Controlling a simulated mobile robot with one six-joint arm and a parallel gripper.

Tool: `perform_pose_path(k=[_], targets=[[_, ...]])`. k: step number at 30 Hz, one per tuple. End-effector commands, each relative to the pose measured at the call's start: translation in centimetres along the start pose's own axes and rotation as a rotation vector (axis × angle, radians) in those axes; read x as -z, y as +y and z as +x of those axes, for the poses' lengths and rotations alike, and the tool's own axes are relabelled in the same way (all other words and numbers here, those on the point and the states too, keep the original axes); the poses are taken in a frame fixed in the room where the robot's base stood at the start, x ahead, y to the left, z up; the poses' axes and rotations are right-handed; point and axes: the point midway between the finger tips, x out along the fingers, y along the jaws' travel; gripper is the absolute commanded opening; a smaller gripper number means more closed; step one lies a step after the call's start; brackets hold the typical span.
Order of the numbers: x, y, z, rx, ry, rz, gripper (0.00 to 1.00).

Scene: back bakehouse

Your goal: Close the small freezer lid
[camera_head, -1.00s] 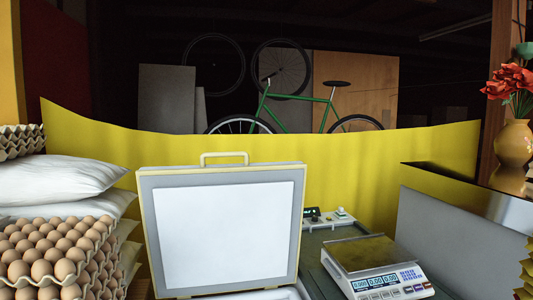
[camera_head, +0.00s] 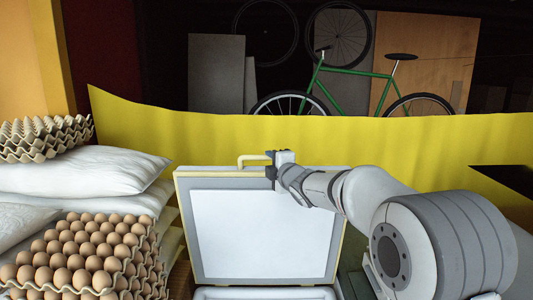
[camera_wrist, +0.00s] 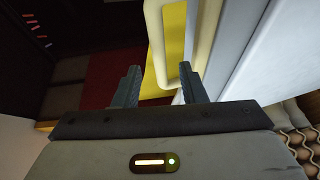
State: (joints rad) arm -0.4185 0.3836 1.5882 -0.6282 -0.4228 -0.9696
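The freezer lid (camera_head: 262,230) stands raised, its white inner panel facing me in the head view, with a pale yellow edge. A pale yellow handle (camera_head: 243,160) loops up from its top edge; it also shows in the wrist view (camera_wrist: 155,45). My gripper (camera_head: 271,157) is at the right part of the handle. In the wrist view my gripper (camera_wrist: 160,82) is open, two dark fingers apart. The outer bar of the handle shows between and just beyond the fingertips; I cannot tell whether they touch it. The freezer rim (camera_head: 265,293) shows below the lid.
Egg trays full of brown eggs (camera_head: 75,255) and white sacks (camera_head: 90,175) stand close at the left. Empty egg trays (camera_head: 45,138) lie on the sacks. A yellow curtain-like barrier (camera_head: 420,145) runs behind the lid, with a green bicycle (camera_head: 350,75) beyond. My arm hides the right side.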

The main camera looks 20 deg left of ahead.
Motion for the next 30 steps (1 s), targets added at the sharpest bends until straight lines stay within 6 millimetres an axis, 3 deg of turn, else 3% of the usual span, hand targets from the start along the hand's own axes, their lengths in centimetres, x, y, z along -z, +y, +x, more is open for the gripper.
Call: perform_pose_path(k=[12,25,30], targets=[[-0.7,0.1,5.4,0.003,-0.01,0.003,0.38],[-0.8,-0.1,6.1,0.002,-0.011,0.003,0.37],[-0.8,0.0,6.1,0.002,-0.011,0.003,0.23]])
